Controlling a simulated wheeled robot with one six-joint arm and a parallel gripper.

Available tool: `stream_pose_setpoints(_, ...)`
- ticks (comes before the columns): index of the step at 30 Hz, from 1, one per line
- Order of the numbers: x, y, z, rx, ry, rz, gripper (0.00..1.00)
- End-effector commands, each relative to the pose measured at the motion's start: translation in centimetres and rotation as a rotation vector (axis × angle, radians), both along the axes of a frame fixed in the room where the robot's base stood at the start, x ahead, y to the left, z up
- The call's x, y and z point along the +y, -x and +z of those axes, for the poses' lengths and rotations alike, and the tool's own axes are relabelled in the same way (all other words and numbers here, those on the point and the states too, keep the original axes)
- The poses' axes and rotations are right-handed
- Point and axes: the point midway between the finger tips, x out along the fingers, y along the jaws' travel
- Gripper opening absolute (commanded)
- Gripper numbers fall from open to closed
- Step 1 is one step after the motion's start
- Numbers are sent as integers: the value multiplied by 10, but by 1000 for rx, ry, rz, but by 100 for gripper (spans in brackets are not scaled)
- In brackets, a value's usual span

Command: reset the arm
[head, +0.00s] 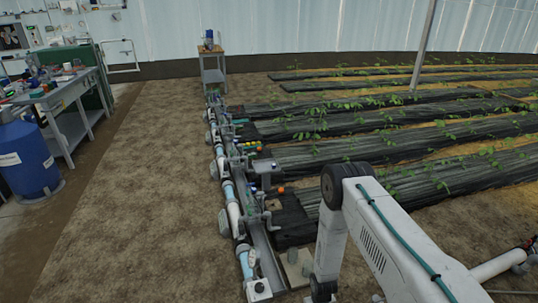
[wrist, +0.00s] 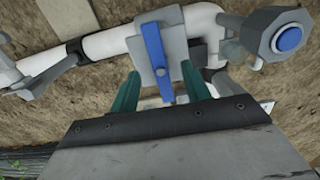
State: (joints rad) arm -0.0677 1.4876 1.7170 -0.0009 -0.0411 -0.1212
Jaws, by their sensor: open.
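My arm (head: 385,245), white with a teal cable, reaches over the ground at the lower right of the head view. Its gripper end does not show in that view. In the wrist view my gripper (wrist: 160,70) has two teal fingers spread apart, with nothing clamped between them. A blue valve lever (wrist: 153,55) on a grey block appears between the fingers. I cannot tell how far the fingers are from it, or whether they touch it.
White pipework (wrist: 100,45) and a round fitting with a blue centre (wrist: 288,38) lie close around the fingers. The pipe skid (head: 228,190) runs along the planting beds (head: 400,145). A blue barrel (head: 28,160) and workbench (head: 72,95) stand left. Bare soil (head: 150,200) lies open between.

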Motion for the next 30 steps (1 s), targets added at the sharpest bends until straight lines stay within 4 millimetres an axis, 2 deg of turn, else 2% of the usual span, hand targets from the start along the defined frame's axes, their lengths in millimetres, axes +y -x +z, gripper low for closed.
stream_pose_setpoints(2, -1, 12, 0, 51, 4, -6, 47)
stream_pose_setpoints(6, -3, 53, 6, 187, 15, -17, 47)
stream_pose_setpoints(9, -4, 66, 41, 283, 24, -30, 47)
stream_pose_setpoints(14, -5, 64, 100, 357, 33, -46, 47)
stream_pose_setpoints(17, -6, 58, 144, 388, 37, -56, 47)
stream_pose_setpoints(23, -8, 48, 252, 427, 44, -80, 47)
stream_pose_setpoints(30, -11, 56, 377, 434, 47, -104, 47)
